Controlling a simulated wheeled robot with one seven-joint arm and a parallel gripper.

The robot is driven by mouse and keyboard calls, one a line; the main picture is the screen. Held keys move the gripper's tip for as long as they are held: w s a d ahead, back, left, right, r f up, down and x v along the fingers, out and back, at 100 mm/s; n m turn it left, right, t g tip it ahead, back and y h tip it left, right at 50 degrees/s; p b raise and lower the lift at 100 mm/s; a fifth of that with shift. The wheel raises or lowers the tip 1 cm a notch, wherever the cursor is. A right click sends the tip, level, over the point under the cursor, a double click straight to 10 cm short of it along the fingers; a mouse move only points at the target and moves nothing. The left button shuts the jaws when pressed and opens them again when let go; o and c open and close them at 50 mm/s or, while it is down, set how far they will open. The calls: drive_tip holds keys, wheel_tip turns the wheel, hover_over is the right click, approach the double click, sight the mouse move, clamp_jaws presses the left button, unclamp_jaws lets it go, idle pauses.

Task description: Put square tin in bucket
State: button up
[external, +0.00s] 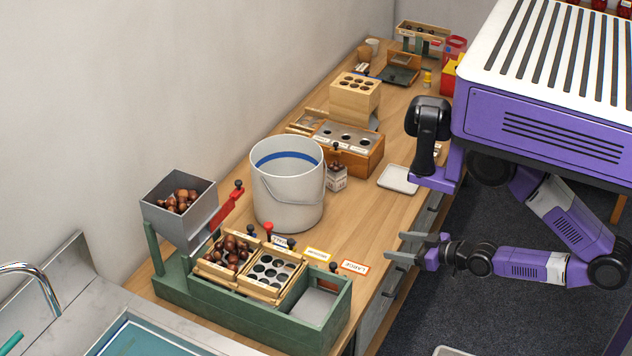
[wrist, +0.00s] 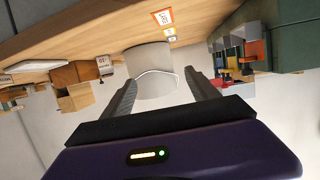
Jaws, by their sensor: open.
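The light grey bucket (external: 288,193) stands upright with a wire handle and a blue band inside. It shows upside down in the wrist view (wrist: 150,62), beyond my fingers. My gripper (external: 397,247) is open and empty at the counter's front edge, right of the bucket and apart from it. It also shows in the wrist view (wrist: 160,78).
A green sorting station (external: 215,305) with chestnuts and a grey hopper (external: 180,212) stands front left of the bucket. A wooden box with round holes (external: 350,150) is behind the small box. A white tray (external: 398,179) lies near the front edge. A sink is at lower left.

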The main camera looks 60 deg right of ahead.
drive_tip(key=shift+o, duration=0.4)
drive_tip(key=s+a+r+n+y, duration=0.1)
drive_tip(key=s+a+r, duration=0.1)
drive_tip(key=s+r, duration=0.2)
drive_tip(key=shift+s+a+r+y, duration=0.2)
drive_tip(key=shift+r+y, duration=0.2)
drive_tip(key=shift+r, duration=0.05)
